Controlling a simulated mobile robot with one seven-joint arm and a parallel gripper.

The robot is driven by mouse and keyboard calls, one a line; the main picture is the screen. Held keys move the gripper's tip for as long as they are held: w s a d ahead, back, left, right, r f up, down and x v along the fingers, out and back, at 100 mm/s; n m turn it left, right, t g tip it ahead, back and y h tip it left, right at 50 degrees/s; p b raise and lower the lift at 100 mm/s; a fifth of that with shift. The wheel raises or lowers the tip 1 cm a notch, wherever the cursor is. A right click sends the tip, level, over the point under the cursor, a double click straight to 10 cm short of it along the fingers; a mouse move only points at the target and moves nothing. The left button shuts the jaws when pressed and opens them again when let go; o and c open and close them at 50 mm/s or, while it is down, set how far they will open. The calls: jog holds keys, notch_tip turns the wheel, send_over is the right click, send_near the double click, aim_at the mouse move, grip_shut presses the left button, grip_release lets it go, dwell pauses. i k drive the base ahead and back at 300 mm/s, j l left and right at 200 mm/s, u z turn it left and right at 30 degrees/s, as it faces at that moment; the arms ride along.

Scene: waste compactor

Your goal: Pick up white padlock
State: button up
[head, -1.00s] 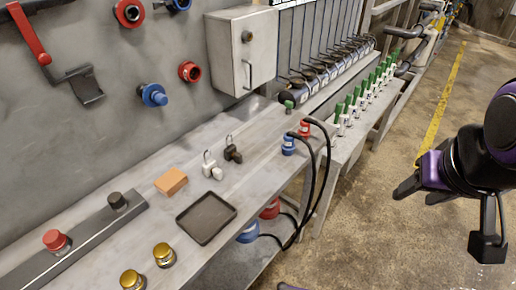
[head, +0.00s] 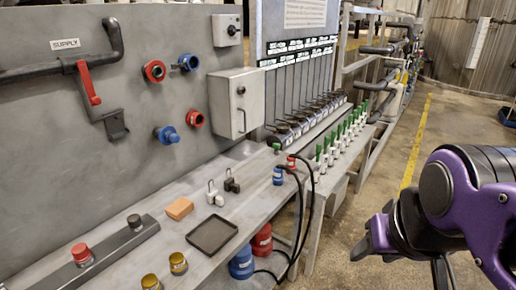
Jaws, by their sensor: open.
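The white padlock (head: 214,195) sits on the grey bench shelf, its shackle pointing up. A black padlock (head: 231,182) sits close to its right, a little farther back. My gripper (head: 364,246) is at the right of the view, over the floor and well apart from the bench. Its dark fingers point left and hold nothing that I can see.
An orange block (head: 179,208) lies left of the white padlock, and a dark tray (head: 212,235) lies in front of it. Red and blue fittings with black hoses (head: 308,190) stand to the right. A grey box (head: 236,103) juts from the wall behind.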

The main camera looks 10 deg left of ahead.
aim_at(211, 198)
jog(key=u, duration=1.2)
jog(key=k+l+u, duration=0.1)
jog(key=l+u, duration=0.3)
jog(key=l, duration=0.2)
